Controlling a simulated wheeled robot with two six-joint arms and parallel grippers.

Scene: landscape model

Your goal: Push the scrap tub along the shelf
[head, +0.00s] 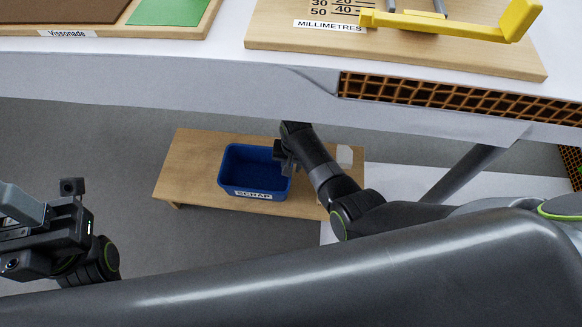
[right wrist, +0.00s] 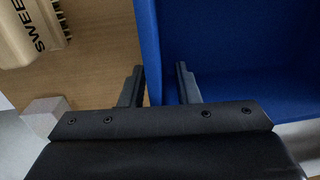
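The scrap tub (head: 231,180) is an open blue box with a white SCRAP label, upright on a low wooden shelf (head: 190,150) below the table. My right gripper (head: 285,160) is at the tub's right side. In the right wrist view the right gripper (right wrist: 160,80) has its fingers apart, one over the wood outside the tub (right wrist: 235,45) and one over its inside, with the blue wall between them. I cannot tell whether either finger touches the wall. My left gripper (head: 60,225) is at the far left, away from the shelf; its fingertips are unclear.
A white block (head: 344,154) lies on the shelf right of my right gripper. A cream object (right wrist: 25,30) lettered SWE… lies beside the tub in the right wrist view. The white table (head: 200,48) overhangs behind the shelf. Bare shelf shows left of the tub.

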